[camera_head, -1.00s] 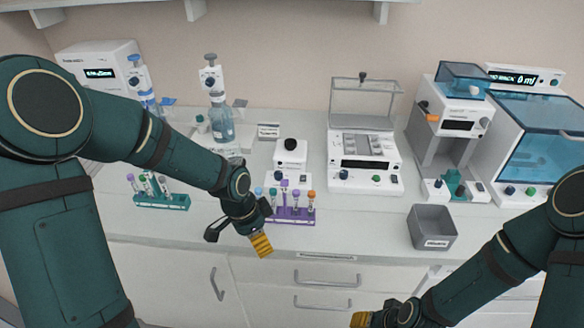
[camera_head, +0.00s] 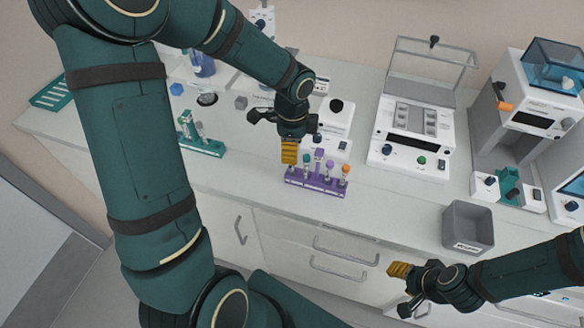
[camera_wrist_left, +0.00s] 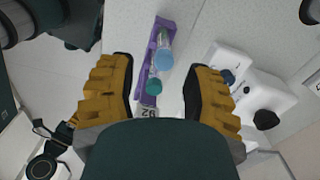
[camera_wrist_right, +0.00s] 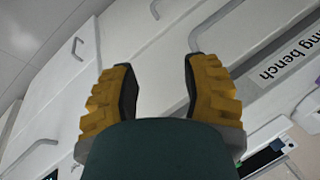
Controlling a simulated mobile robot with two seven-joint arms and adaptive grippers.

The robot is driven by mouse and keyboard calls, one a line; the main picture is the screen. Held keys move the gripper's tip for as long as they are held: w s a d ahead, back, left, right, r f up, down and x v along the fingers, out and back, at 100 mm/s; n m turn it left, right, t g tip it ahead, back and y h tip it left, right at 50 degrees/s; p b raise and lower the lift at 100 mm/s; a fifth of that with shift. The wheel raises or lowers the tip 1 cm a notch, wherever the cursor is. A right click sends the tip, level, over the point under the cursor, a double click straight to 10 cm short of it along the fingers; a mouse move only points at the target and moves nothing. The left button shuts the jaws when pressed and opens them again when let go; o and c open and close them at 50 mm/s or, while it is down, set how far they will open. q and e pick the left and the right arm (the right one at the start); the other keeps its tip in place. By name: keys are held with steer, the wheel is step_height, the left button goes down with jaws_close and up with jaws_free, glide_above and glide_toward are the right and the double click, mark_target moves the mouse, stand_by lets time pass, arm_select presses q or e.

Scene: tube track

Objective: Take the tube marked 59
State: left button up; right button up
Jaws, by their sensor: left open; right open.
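A purple rack (camera_head: 318,186) on the bench holds several upright tubes with teal, purple and orange caps. No 59 is legible in any view. My left gripper (camera_head: 290,150) is open and empty over the rack's left end and hides part of it. In the left wrist view, a blue-capped tube (camera_wrist_left: 154,63) and a teal-capped tube (camera_wrist_left: 154,86) show between the open fingers; a small upside-down label (camera_wrist_left: 148,111) cannot be read surely. My right gripper (camera_head: 402,284) is open and empty in front of the bench, below its top.
A teal rack (camera_head: 203,147) with tubes stands to the left. A white device with a black knob (camera_head: 336,106) is close behind the purple rack. A balance (camera_head: 411,146) and a grey bin (camera_head: 468,228) stand to the right. Bench is clear between racks and bin.

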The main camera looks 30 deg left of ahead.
mark_target(292, 168)
arm_select(q)
steer(key=f, duration=0.5)
steer(key=shift+w+a+f+b, duration=0.1)
steer(key=shift+a+f+b, duration=0.15)
steer(key=shift+f+b, duration=0.05)
jaws_close()
